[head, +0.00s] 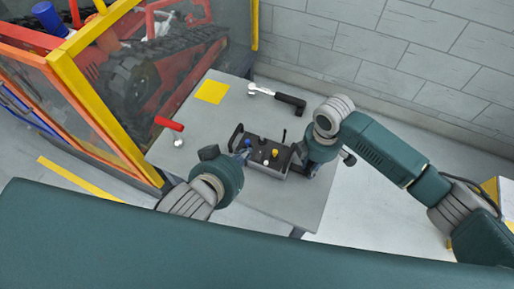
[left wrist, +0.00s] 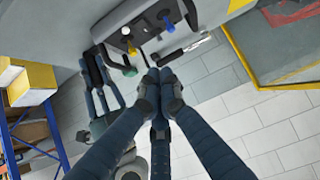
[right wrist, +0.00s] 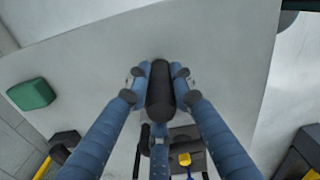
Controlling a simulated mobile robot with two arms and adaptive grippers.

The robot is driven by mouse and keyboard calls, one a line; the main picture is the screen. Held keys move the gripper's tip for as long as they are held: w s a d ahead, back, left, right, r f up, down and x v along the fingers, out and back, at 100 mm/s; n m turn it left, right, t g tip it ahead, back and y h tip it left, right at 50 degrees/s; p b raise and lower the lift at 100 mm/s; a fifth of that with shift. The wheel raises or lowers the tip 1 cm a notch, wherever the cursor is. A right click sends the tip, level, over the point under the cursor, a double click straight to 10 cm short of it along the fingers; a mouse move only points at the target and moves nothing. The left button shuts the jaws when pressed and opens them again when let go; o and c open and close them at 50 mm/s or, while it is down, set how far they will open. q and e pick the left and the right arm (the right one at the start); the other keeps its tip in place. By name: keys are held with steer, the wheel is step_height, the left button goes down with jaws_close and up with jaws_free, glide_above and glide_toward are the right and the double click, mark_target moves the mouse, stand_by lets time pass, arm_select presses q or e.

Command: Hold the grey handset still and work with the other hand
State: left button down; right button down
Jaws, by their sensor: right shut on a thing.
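The grey handset (head: 268,172) lies on the grey table, with a dark top carrying a blue, a yellow and a white knob. In the left wrist view the handset (left wrist: 118,37) is at the top, partly cut off. My right gripper (head: 298,155) is shut on the black grip (right wrist: 160,90) at the handset's right end; its fingers press both sides of it. My left gripper (head: 243,156) is at the handset's left side, close to the blue knob. Its fingertips meet with nothing between them in the left wrist view (left wrist: 158,76). Whether it touches the handset is unclear.
A tool with a silver head and black handle (head: 290,102) lies behind the handset. A red-handled piece (head: 169,123) and a yellow square (head: 211,91) are on the table (head: 215,120). A yellow-framed guard (head: 110,105) encloses a tracked machine at left. A wall stands behind.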

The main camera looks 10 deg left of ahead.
arm_select(q)
glide_above(257, 155)
step_height(257, 155, down, 6)
steer(key=shift+s+f, duration=0.1)
steer(key=shift+s, duration=0.05)
step_height(257, 155, down, 3)
steer(key=shift+r, duration=0.2)
steer(key=shift+f, duration=0.65)
steer(key=shift+w+f, duration=0.4)
steer(key=shift+f, duration=0.05)
steer(key=shift+s, duration=0.15)
